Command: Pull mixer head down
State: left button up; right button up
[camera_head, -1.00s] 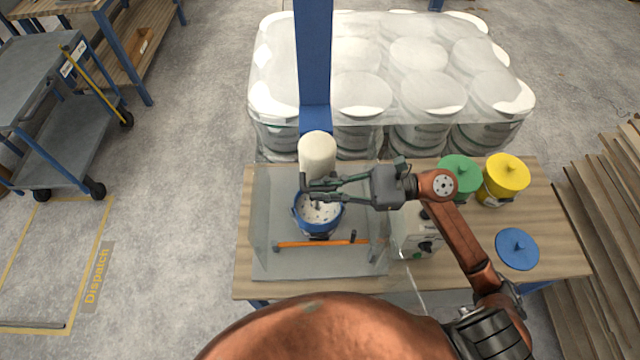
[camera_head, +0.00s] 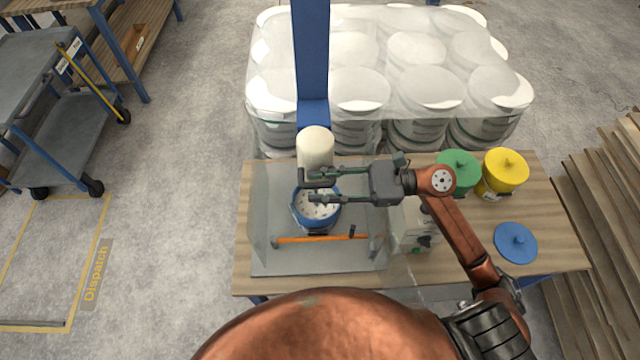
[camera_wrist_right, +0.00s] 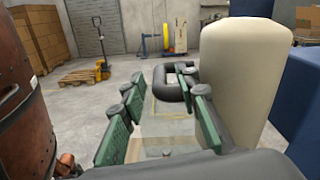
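The mixer head (camera_head: 315,150) is a cream cylinder on a blue column, above a blue bucket (camera_head: 318,222) of white, dark-speckled material. In the right wrist view, the mixer head (camera_wrist_right: 245,70) stands at the right, with a black loop handle (camera_wrist_right: 172,97) beside it. My right gripper (camera_head: 311,185) reaches in from the right, just in front of the mixer head and over the bucket. Its green-padded fingers are apart. In the right wrist view, the handle shows between and beyond the fingers of the right gripper (camera_wrist_right: 160,95); contact cannot be told. My left gripper is out of view.
A clear guard with an orange bar (camera_head: 320,238) surrounds the bucket. A control box (camera_head: 415,232) stands right of it. Wrapped white buckets (camera_head: 430,90) stand behind.

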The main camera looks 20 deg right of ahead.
jog(key=v, duration=1.2)
